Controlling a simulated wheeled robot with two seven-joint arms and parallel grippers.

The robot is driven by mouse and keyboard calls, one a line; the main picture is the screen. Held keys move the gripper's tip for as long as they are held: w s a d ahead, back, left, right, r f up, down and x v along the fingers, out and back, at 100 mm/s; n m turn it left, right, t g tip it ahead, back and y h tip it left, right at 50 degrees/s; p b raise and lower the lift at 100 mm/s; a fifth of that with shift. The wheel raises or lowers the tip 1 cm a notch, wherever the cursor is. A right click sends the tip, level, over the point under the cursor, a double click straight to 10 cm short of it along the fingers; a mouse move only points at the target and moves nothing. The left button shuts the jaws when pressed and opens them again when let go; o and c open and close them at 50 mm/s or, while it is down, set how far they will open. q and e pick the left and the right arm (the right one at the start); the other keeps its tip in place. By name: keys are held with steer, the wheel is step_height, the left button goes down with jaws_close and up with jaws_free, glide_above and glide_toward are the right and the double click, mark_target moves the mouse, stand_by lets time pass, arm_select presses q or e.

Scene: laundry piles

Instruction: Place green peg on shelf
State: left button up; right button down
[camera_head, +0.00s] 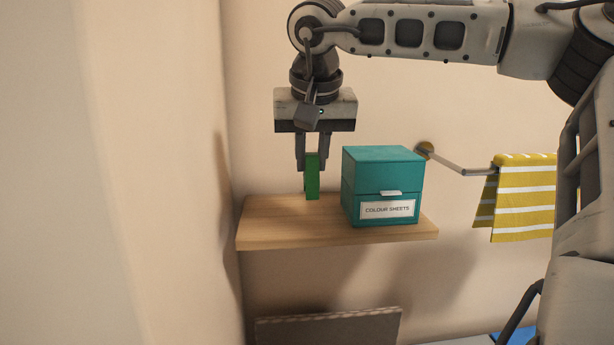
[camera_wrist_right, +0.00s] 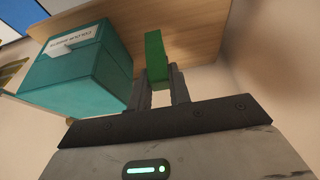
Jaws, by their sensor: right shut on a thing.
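The green peg (camera_head: 312,178) is an upright green block held by my right gripper (camera_head: 313,166), which points straight down and is shut on it. The peg is over the left part of the wooden shelf (camera_head: 270,225), left of the teal box. Its lower end looks at or just above the shelf top; I cannot tell if it touches. In the right wrist view the peg (camera_wrist_right: 155,55) stands between the two fingers (camera_wrist_right: 160,88), with the shelf (camera_wrist_right: 205,20) behind it. My left gripper is not in view.
A teal box (camera_head: 383,170) labelled "COLOUR SHEETS" stands on the shelf's right part, close to the peg. A rail (camera_head: 455,163) holds a yellow striped towel (camera_head: 525,195) farther right. The wall is close to the shelf's left end. A grey panel (camera_head: 328,328) is below.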

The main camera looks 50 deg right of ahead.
mark_target(307, 181)
steer(key=shift+w+f, duration=0.4)
steer(key=x, duration=0.3)
steer(key=shift+s+a+f, duration=0.2)
steer(key=shift+f, duration=0.25)
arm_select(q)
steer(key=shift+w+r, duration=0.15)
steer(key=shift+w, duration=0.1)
arm_select(e)
steer(key=c, duration=1.3)
jaws_free()
steer(key=shift+f, duration=0.1)
